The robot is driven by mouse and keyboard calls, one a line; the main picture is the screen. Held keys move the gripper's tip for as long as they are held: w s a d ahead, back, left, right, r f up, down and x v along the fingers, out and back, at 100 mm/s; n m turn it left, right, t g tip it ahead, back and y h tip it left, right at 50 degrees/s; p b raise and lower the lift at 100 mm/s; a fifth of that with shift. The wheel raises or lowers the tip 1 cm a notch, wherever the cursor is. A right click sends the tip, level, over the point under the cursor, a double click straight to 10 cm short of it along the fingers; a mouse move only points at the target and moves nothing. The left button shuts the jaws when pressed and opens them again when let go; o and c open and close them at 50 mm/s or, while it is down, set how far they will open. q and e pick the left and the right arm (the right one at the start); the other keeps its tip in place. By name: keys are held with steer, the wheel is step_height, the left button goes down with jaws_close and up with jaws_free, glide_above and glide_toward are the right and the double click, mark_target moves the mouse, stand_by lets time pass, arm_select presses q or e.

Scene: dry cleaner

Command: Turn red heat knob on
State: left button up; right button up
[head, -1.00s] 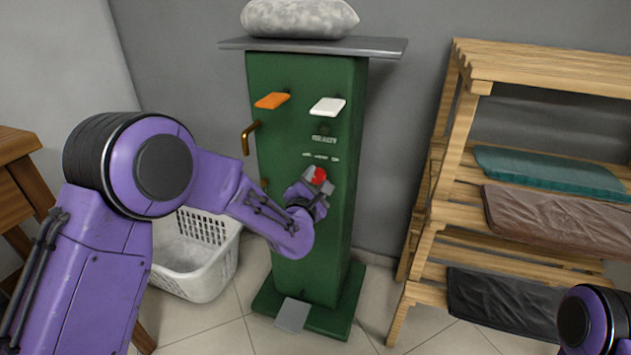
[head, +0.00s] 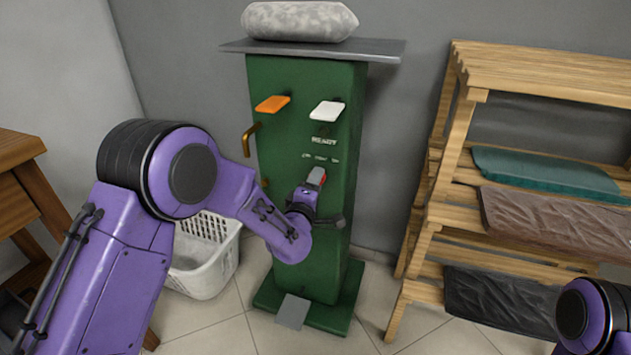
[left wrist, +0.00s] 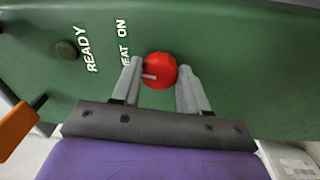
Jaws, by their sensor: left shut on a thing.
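The red heat knob (left wrist: 159,71) is on the front of the green machine (left wrist: 235,50), below the lettering "HEAT ON" in the head view. In the left wrist view it sits between the fingertips of my left gripper (left wrist: 160,78), which is shut on it. A pale pointer mark shows on the knob's face.
An orange paddle (head: 272,103) and a white paddle (head: 327,111) stick out above the knob. A brass handle (head: 250,138) is on the machine's left side. A white basket (head: 205,262) stands at left, a wooden rack (head: 425,240) with folded cloths at right.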

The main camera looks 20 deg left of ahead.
arm_select(q)
steer(key=shift+a+f+m+h+p, duration=0.1)
steer(key=shift+m+h+p, duration=0.2)
steer(key=shift+m, duration=1.65)
steer(key=shift+a+m+h+p, duration=0.1)
steer(key=shift+m+h+p, duration=0.15)
steer(key=shift+m, duration=1.7)
steer(key=o, duration=1.1)
steer(key=shift+c, duration=0.2)
steer(key=s+p, duration=0.1)
steer(key=s, duration=0.9)
steer(key=shift+s+a+f, duration=0.15)
steer(key=shift+s+f, duration=0.15)
steer(key=shift+f, duration=0.1)
